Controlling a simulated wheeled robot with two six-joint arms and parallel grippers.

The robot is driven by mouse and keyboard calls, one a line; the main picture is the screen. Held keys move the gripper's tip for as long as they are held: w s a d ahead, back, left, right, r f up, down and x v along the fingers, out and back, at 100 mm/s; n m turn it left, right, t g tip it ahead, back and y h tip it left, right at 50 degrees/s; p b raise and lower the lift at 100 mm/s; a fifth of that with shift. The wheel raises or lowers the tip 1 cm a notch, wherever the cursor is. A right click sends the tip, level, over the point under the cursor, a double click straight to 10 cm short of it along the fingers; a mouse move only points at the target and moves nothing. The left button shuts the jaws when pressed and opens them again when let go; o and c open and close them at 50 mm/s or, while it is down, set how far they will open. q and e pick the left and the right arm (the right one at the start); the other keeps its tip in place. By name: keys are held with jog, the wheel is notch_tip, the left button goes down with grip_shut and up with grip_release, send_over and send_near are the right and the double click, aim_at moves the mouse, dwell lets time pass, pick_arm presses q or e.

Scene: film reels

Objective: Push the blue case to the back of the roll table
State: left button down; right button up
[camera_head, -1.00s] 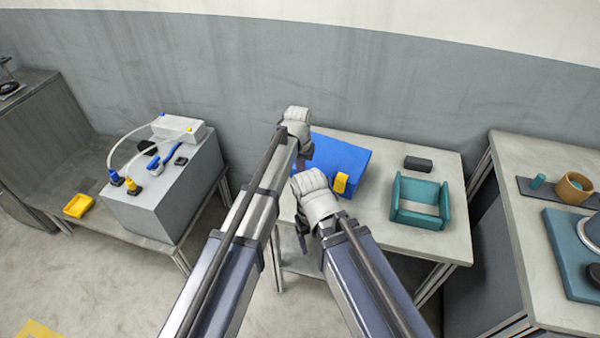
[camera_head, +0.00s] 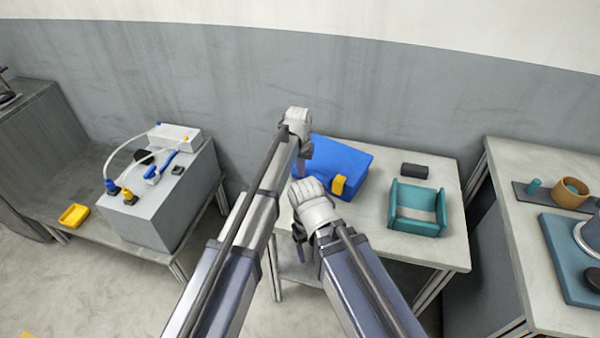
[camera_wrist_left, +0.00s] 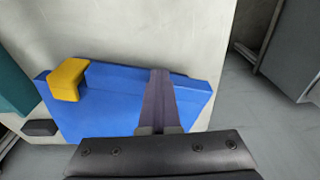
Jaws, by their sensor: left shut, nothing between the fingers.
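The blue case (camera_head: 345,160) with a yellow latch (camera_head: 339,185) lies on the left part of the pale roll table (camera_head: 375,240), close to its back edge. My left gripper (camera_head: 302,163) is at the case's left end, partly covering it. In the left wrist view its shut, empty fingers (camera_wrist_left: 160,92) lie across the blue case (camera_wrist_left: 110,100); whether they touch it I cannot tell. My right gripper (camera_head: 300,255) hangs near the table's front left edge, short of the case. Its finger gap does not show.
A teal open tray (camera_head: 418,225) and a dark block (camera_head: 415,170) stand right of the case. A grey wall runs behind. A side table (camera_head: 505,180) stands at right. A grey box (camera_head: 165,205) with cables and a yellow tray (camera_head: 74,215) are at left.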

pick_arm(q)
jog(key=shift+w+d, duration=0.35)
jog(key=shift+w, duration=0.7)
jog(key=shift+w+d, duration=0.35)
jog(key=shift+w, duration=0.7)
jog(key=shift+w+d, duration=0.35)
jog(key=shift+w, duration=0.7)
jog(key=shift+s, duration=0.15)
jog(key=shift+s+a, duration=0.25)
jog(key=shift+s, duration=0.45)
jog(key=shift+s+a, duration=0.25)
jog(key=shift+s, duration=0.4)
jog(key=shift+r, duration=0.1)
notch_tip(320, 180, up, 6)
jog(key=p, duration=0.6)
